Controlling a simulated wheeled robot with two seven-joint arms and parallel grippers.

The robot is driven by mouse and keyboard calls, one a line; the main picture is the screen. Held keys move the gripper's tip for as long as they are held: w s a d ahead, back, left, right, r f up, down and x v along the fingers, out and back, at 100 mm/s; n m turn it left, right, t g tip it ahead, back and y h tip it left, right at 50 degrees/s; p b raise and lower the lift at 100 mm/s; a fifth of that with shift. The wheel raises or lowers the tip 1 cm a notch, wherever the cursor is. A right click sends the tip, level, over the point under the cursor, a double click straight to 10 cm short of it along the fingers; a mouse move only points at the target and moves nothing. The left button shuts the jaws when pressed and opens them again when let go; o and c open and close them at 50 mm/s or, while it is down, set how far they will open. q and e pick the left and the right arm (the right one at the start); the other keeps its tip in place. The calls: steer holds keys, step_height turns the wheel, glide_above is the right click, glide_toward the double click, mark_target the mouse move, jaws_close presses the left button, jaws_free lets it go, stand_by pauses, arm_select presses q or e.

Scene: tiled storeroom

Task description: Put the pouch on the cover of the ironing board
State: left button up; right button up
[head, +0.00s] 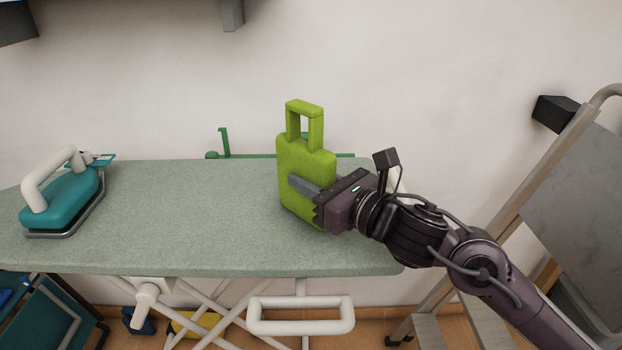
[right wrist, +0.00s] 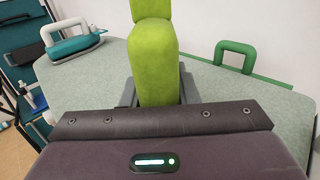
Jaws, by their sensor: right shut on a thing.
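The pouch (head: 306,160) is lime green, with a loop handle at its top. It is upright over the right part of the grey-green ironing board cover (head: 180,230). My right gripper (head: 305,190) is shut on the pouch's body from the right. In the right wrist view the pouch (right wrist: 156,70) stands between the two fingers, its lower end hidden by the gripper. I cannot tell whether its bottom touches the cover. The cover also shows in the right wrist view (right wrist: 90,80). My left gripper is not in view.
A teal iron (head: 62,200) with a white handle stands at the left of the board. A green frame (head: 224,143) rises behind the board's back edge. A stepladder (head: 510,220) stands to the right. The middle of the cover is clear.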

steer(key=o, duration=1)
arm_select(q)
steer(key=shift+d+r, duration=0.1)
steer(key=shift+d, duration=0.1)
arm_select(e)
steer(key=shift+o, duration=0.3)
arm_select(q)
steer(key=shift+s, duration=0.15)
arm_select(e)
steer(key=shift+r, duration=0.1)
steer(key=shift+r+p, duration=0.15)
steer(key=shift+p, duration=0.25)
steer(key=v, duration=0.3)
steer(key=b+v, duration=0.1)
steer(key=v, duration=0.6)
steer(key=shift+s+d+f+b, duration=0.2)
steer(key=shift+d+f+b, duration=0.1)
steer(key=shift+d+b, duration=0.1)
steer(key=shift+s+d+r, duration=0.1)
steer(key=shift+s+d, duration=0.1)
steer(key=shift+s, duration=0.2)
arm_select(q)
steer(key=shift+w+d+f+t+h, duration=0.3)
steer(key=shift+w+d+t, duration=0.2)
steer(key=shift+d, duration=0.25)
arm_select(e)
steer(key=shift+s+r, duration=0.1)
steer(key=shift+s, duration=0.05)
